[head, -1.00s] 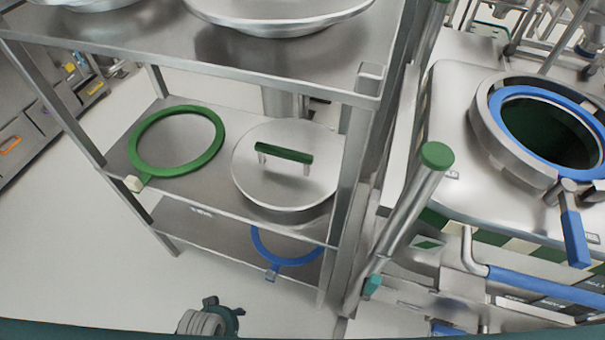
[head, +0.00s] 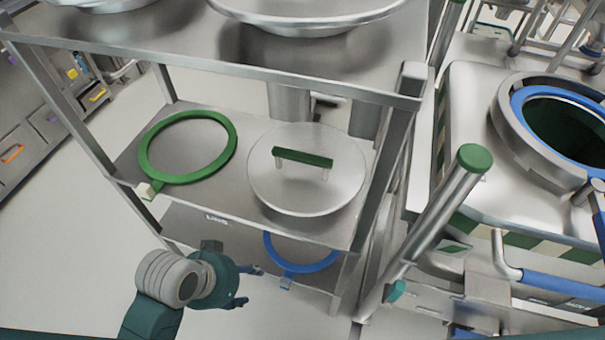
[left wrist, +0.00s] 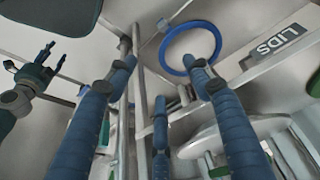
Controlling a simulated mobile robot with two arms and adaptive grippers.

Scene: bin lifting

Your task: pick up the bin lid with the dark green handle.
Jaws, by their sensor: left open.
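The round steel bin lid (head: 330,198) lies flat on the middle shelf of a metal rack in the head view. Its dark green bar handle (head: 303,157) stands on two short posts on top. My left gripper (head: 248,285) is in front of the rack, below and left of the lid, open and empty. In the left wrist view its blue fingers (left wrist: 160,82) are spread apart, clear of the rack. Another hand (left wrist: 42,72), which looks like my right gripper, shows small at the left of that view; its grip is unclear.
A green ring (head: 147,143) lies left of the lid on the same shelf. A blue ring (head: 300,268) is on the shelf below. The upper shelf (head: 215,55) overhangs the lid. A green-capped post (head: 440,205) and a steel machine stand to the right.

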